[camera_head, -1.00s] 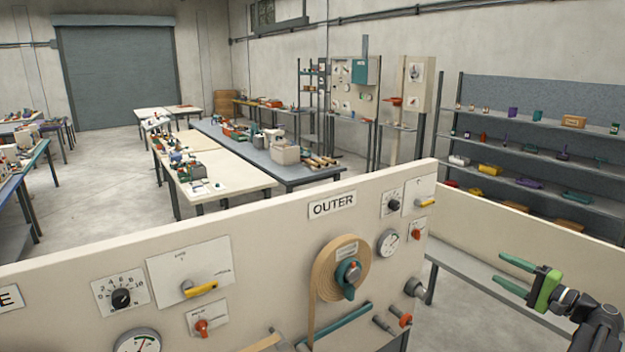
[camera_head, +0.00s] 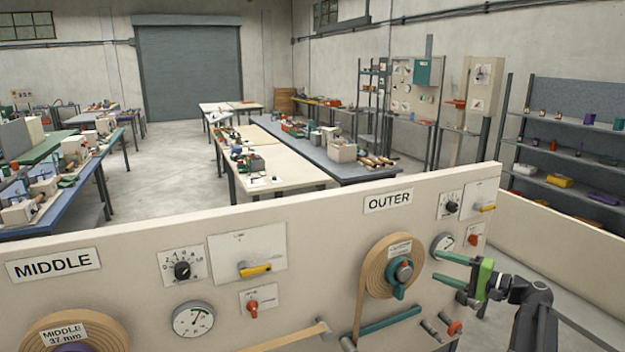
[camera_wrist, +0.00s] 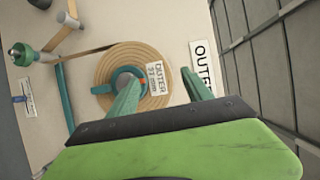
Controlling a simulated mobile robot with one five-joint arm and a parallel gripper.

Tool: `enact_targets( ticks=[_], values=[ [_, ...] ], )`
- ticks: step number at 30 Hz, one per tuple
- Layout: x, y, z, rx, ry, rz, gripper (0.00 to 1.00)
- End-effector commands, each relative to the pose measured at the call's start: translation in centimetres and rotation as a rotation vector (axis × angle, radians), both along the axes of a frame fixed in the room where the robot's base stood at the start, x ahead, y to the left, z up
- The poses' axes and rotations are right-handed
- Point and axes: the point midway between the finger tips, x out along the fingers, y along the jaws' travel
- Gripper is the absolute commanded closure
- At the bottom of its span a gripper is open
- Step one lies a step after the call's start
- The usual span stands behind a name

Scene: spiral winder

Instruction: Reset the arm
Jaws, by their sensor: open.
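My gripper (camera_head: 452,269) is at the right side of the panel in the head view, its two green fingers spread and pointing left. Nothing is between the fingers. In the wrist view the open fingers (camera_wrist: 163,92) point toward the panel, with the OUTER tape roll (camera_wrist: 112,65) behind them. In the head view that tan roll (camera_head: 371,272) hangs on the panel (camera_head: 330,225) with a teal and orange hub knob (camera_head: 401,270), left of my gripper. I cannot tell the exact gap between fingers and panel.
The panel carries a yellow handle (camera_head: 255,270), a gauge (camera_head: 193,319), an orange-ended knob (camera_head: 455,327) and the MIDDLE roll (camera_head: 75,330). Tables (camera_head: 275,172) with tools stand behind it. A shelf (camera_head: 570,155) stands at the right.

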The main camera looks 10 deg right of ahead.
Motion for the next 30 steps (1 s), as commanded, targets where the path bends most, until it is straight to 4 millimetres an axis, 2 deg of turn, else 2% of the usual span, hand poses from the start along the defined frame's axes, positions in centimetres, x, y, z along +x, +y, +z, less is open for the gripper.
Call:
enact_targets(
  ticks=[1, 4, 5, 6, 8, 9, 12, 15, 18, 20, 22, 27, 30],
  values=[
    [1.4, 4.6, -1.3, -0.024, 0.024, 0.065, 0.41],
    [3.3, 13.0, -3.9, -0.093, 0.083, 0.186, 0.41],
    [3.5, 15.4, -4.8, -0.118, 0.102, 0.222, 0.41],
    [3.7, 18.8, -6.0, -0.156, 0.129, 0.271, 0.41],
    [3.6, 23.7, -8.0, -0.220, 0.170, 0.346, 0.41],
    [3.2, 26.9, -9.4, -0.269, 0.197, 0.396, 0.41],
    [1.5, 34.0, -13.0, -0.409, 0.265, 0.517, 0.41],
    [-1.2, 39.4, -16.6, -0.572, 0.327, 0.624, 0.41],
    [-4.7, 43.1, -20.3, -0.773, 0.391, 0.720, 0.41],
    [-6.8, 43.7, -22.2, -0.910, 0.431, 0.760, 0.41],
    [-8.5, 42.6, -23.8, -1.051, 0.479, 0.775, 0.41],
    [-10.6, 36.7, -25.2, -1.296, 0.597, 0.736, 0.41],
    [-10.9, 34.4, -25.3, -1.376, 0.638, 0.722, 0.41]
  ],
)
